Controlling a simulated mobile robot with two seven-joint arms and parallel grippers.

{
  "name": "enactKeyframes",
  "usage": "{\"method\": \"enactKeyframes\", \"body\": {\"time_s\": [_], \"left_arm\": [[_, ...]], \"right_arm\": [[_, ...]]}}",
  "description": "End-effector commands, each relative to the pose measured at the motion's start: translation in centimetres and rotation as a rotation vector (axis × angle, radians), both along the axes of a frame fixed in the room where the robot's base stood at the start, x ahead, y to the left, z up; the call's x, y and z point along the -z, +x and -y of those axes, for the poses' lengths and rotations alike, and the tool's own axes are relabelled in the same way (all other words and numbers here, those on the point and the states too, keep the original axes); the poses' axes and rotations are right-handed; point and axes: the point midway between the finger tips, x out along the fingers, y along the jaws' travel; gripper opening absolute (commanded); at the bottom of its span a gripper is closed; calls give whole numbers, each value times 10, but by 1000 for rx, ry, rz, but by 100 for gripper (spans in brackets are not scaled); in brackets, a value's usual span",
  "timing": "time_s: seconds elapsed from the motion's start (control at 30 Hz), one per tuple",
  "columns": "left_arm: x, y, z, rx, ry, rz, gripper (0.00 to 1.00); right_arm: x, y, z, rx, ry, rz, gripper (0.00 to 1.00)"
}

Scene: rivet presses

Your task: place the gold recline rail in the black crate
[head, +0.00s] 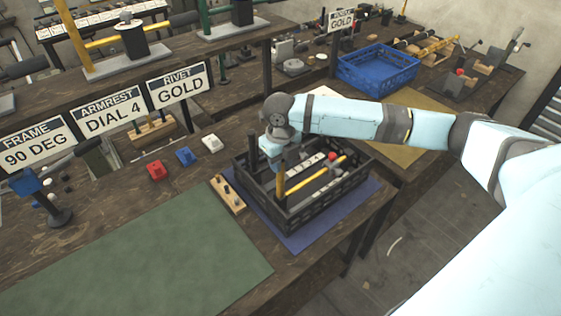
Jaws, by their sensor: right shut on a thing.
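The black crate (312,208) stands at the right part of the near workbench. My right gripper (279,166) reaches down into its left end from above, with the arm coming in from the right. It is shut on a gold piece (281,187), seemingly the gold recline rail, which hangs upright below the fingers at the crate's left side. Its lower end is partly hidden, so I cannot tell whether it touches the floor of the crate. A second gold bar (316,177) lies slanted inside the crate beside other parts. My left gripper is not in view.
A blue mat (299,242) lies under the crate. A wooden block with pegs (227,194) sits just left of it. A green mat (140,262) is clear. A blue crate (377,72) stands farther back.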

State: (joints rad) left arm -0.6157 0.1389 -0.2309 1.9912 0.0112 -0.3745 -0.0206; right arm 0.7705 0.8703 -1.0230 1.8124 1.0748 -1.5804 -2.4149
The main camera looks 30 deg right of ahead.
Motion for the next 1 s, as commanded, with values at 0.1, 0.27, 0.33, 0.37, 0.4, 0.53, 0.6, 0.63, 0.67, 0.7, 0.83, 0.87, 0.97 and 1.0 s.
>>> {"method": "enactKeyframes", "body": {"time_s": [0.1,0.27,0.33,0.37,0.4,0.53,0.6,0.63,0.67,0.7,0.83,0.87,0.97,1.0], "left_arm": [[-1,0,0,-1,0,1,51],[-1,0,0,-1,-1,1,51],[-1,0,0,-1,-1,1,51],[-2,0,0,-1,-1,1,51],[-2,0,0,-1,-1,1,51],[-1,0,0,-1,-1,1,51],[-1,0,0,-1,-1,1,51],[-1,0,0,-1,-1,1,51],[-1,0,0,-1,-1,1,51],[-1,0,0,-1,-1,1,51],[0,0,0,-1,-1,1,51],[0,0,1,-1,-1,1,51],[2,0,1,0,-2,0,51],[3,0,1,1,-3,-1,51]], "right_arm": [[6,1,0,0,-1,3,0],[6,1,0,-1,-1,3,0],[6,1,0,0,-1,2,0],[7,1,0,0,-1,2,0],[8,1,0,0,-1,2,0],[9,0,0,0,0,1,51],[9,0,0,0,0,1,51],[9,0,0,0,0,1,51],[9,0,0,0,0,1,51],[9,0,0,0,0,1,51],[7,0,0,-1,-1,2,51],[5,0,0,-1,-1,2,51],[-7,1,0,0,0,4,51],[-14,1,0,0,0,5,51]]}}
